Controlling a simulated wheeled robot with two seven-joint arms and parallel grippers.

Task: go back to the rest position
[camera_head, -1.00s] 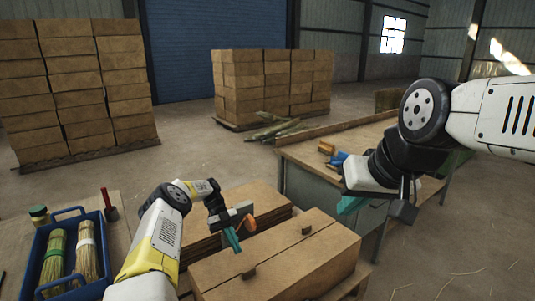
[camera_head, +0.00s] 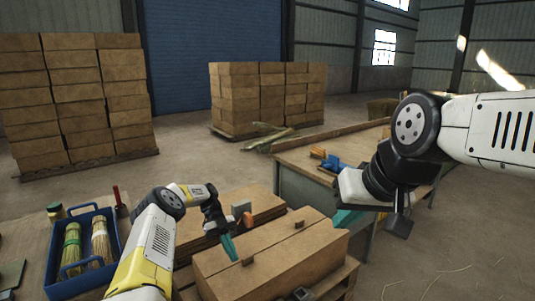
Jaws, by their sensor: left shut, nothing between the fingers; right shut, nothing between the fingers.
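My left gripper (camera_head: 229,247), with teal fingers, is shut and empty. It hangs over the back left edge of the wooden box (camera_head: 285,262) in the lower middle. My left arm reaches in from the bottom left. My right gripper (camera_head: 345,219), also teal-fingered, is shut and empty beside the near left edge of the workbench (camera_head: 300,183). My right arm comes in from the right edge, and its dark wrist partly hides the gripper and the bench.
A blue tray (camera_head: 66,290) with straw bundles sits at lower left, a red-handled tool (camera_head: 119,200) behind it. Blue and orange items (camera_head: 330,162) lie on the workbench. Box stacks (camera_head: 75,105) and (camera_head: 265,95) stand behind. Floor at lower right is mostly clear.

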